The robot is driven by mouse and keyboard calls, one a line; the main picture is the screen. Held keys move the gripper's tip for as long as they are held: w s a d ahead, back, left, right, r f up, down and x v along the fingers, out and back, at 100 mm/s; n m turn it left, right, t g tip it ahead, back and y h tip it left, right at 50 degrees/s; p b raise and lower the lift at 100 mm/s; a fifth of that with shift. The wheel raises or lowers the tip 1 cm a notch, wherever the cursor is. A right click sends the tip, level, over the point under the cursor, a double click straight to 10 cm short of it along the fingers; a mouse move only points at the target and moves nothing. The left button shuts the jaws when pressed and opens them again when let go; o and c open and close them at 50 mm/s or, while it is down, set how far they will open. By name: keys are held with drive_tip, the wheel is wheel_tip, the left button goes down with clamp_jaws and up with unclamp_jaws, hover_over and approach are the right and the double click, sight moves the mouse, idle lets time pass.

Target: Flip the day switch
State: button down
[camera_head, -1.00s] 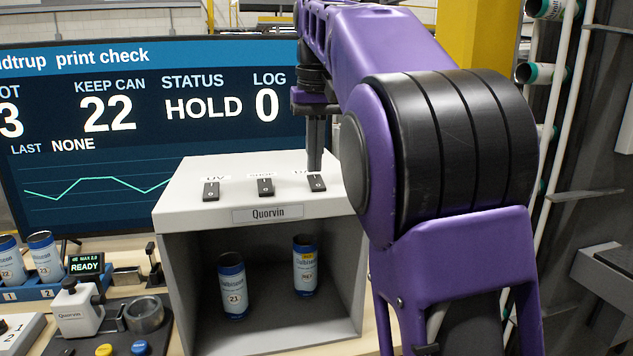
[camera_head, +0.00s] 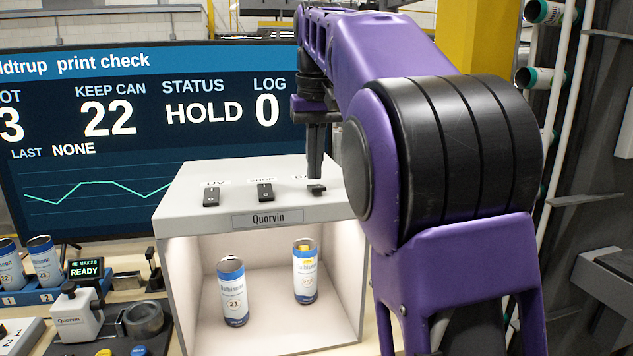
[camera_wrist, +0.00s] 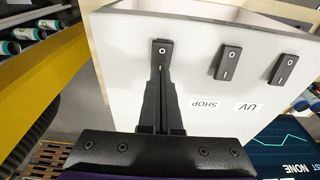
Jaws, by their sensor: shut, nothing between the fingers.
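The day switch (camera_head: 316,190) is the right-hand black rocker on top of the grey Quorvin light booth (camera_head: 345,212). Its label is mostly hidden by my gripper. My gripper (camera_head: 315,176) is shut and empty, pointing down with its tips at this switch; it looks to be touching it. In the wrist view the day switch (camera_wrist: 161,52) shows just beyond the fingertips (camera_wrist: 161,72). The shop switch (camera_head: 265,192) and the UV switch (camera_head: 211,194) stand to its left. The booth's inside is brightly lit.
Two blue-and-white cans, one (camera_head: 233,292) marked 23 and one with a yellow band (camera_head: 305,271), stand in the booth. The screen (camera_head: 120,130) behind reads HOLD, keep can 22, log 0. A can rack (camera_head: 38,294) and a READY printer stand at left.

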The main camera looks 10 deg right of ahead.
sight(315, 185)
drive_tip(key=shift+r+p, duration=1.8)
drive_tip(key=shift+r, duration=1.35)
